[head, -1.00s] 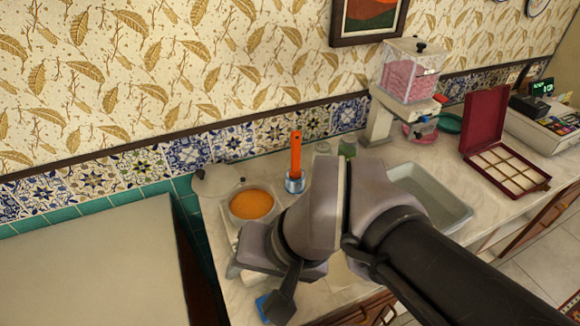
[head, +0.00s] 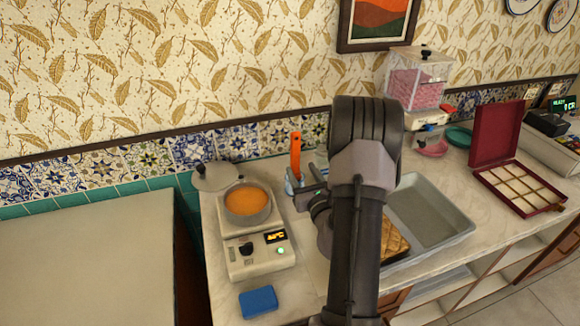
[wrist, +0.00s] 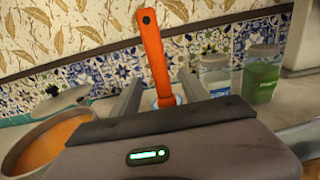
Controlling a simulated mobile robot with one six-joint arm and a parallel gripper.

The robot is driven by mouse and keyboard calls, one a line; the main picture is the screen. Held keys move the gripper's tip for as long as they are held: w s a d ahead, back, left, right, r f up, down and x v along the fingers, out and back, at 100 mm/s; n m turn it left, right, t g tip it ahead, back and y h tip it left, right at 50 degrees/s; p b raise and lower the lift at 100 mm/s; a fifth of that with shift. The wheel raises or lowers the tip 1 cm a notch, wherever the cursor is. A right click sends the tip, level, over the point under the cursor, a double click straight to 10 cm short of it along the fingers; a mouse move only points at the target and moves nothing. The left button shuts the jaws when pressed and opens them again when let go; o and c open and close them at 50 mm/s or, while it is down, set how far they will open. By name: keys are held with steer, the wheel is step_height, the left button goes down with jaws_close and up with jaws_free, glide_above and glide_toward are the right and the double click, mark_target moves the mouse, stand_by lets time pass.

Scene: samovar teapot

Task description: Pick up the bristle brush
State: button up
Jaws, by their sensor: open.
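An orange handle (head: 296,156) stands upright in a small blue-and-white cup (head: 291,186) near the tiled wall. I take it for the bristle brush; no bristles show, and its lower end is hidden in the cup. It also shows in the wrist view (wrist: 152,55), slightly tilted, with a dark hole near its top. My gripper (head: 308,182) is open and empty, close to the cup in the head view. In the wrist view my gripper's fingers (wrist: 160,80) stand on either side of the handle's lower part; I cannot tell how far beyond the tips it is. Neither finger visibly touches it.
A pan of orange liquid (head: 247,202) sits on a white device (head: 258,258) to the left, with a lid (head: 215,177) behind. A blue sponge (head: 258,301) lies in front. A clear jar (wrist: 214,76) and a green jar (wrist: 261,75) stand right of the handle. A grey basin (head: 440,215) is further right.

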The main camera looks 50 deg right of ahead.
mark_target(292, 155)
steer(key=b+x, duration=0.1)
steer(key=x, duration=0.3)
steer(key=b+x, duration=0.1)
steer(key=x, duration=0.4)
steer(key=shift+w+f, duration=0.1)
steer(key=shift+f, duration=0.15)
jaws_close()
